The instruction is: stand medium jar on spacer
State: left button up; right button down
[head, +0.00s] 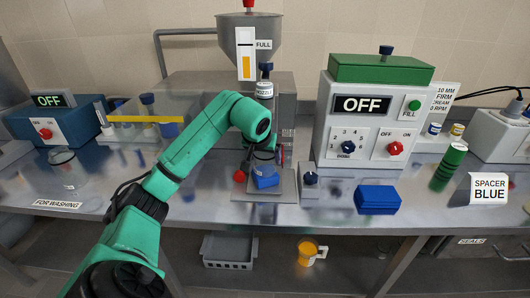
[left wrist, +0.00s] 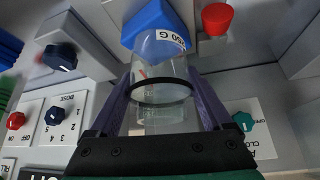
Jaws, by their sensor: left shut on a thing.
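My left gripper (head: 262,150) is shut on a clear jar (left wrist: 160,75) with a dark band, under the filler nozzle. It also shows in the left wrist view (left wrist: 162,100), with a finger on each side of the jar. A blue block (head: 265,177), apparently a spacer, is at the jar's far end on the grey base plate (head: 284,190). It shows at the top of the left wrist view (left wrist: 155,15), beside a "250 G" label. I cannot tell whether jar and block touch. Another blue block (head: 377,199) lies on the bench to the right. My right gripper is not in view.
The hopper (head: 250,40) stands above the nozzle. A red knob (head: 240,176) and a small grey box (head: 310,180) flank the plate. The OFF control box (head: 365,115), green cylinder (head: 449,167) and "SPACER BLUE" card (head: 489,189) stand right. Clear jars (head: 65,165) stand far left.

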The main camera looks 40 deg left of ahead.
pick_arm(q)
jog(key=shift+s, duration=0.1)
jog(key=shift+f, duration=0.15)
jog(key=o, duration=1.3)
jog(key=shift+r, duration=0.4)
jog(key=s+d+b, duration=0.2)
jog(key=s, duration=0.1)
jog(key=s+d+b, duration=0.1)
jog(key=s+b, duration=0.2)
jog(key=s, duration=0.1)
jog(key=s+d+b, duration=0.2)
jog(key=s+b, duration=0.1)
jog(key=s, duration=0.1)
jog(key=shift+s+d+r, duration=0.2)
jog(key=shift+d+r, duration=0.1)
jog(key=shift+d, duration=0.05)
